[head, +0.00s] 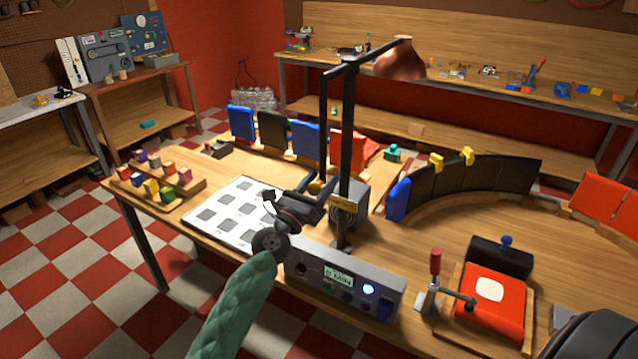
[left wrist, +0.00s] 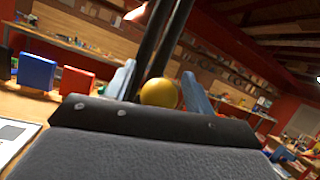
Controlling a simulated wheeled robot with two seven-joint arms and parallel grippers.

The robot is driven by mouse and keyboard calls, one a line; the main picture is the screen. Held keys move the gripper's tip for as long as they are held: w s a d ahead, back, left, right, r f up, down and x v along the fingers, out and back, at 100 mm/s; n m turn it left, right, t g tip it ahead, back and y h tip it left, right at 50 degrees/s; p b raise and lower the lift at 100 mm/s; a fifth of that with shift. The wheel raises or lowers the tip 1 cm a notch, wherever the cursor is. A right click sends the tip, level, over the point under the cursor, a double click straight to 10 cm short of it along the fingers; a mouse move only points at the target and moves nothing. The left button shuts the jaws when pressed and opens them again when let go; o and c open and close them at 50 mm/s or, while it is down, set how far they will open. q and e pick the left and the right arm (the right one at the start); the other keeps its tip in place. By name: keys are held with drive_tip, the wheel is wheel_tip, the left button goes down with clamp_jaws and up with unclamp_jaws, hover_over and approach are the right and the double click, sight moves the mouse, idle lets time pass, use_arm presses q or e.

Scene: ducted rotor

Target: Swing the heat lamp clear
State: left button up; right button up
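The heat lamp has a black post (head: 345,140), a black arm on top and a copper shade (head: 400,60) out to the right. A thin black bar (head: 323,130) hangs from the arm's left end, with a yellow ball knob (head: 315,187) at its lower end. My left gripper (head: 318,189) is at this knob. In the left wrist view the yellow knob (left wrist: 160,93) sits between its two blue-grey fingers, close to both; whether they press on it is unclear. My right gripper is not in view.
A grey control box (head: 340,280) stands before the post. A white panel with grey squares (head: 225,212) lies to the left. A red clamp fixture (head: 490,300) is at the right. Coloured upright pads (head: 305,140) line the back; a curved black wall (head: 480,180) stands behind right.

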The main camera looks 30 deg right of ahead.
use_arm(q)
drive_tip(key=shift+a+f, duration=0.15)
drive_tip(key=shift+a, duration=0.05)
drive_tip(key=b+v, duration=0.1)
drive_tip(key=v, duration=0.6)
drive_tip(key=shift+b, duration=0.35)
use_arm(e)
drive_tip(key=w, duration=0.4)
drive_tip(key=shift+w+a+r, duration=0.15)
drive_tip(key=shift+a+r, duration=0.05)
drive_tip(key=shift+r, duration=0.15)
use_arm(q)
drive_tip(key=shift+s+a, duration=0.1)
drive_tip(key=shift+s, duration=0.05)
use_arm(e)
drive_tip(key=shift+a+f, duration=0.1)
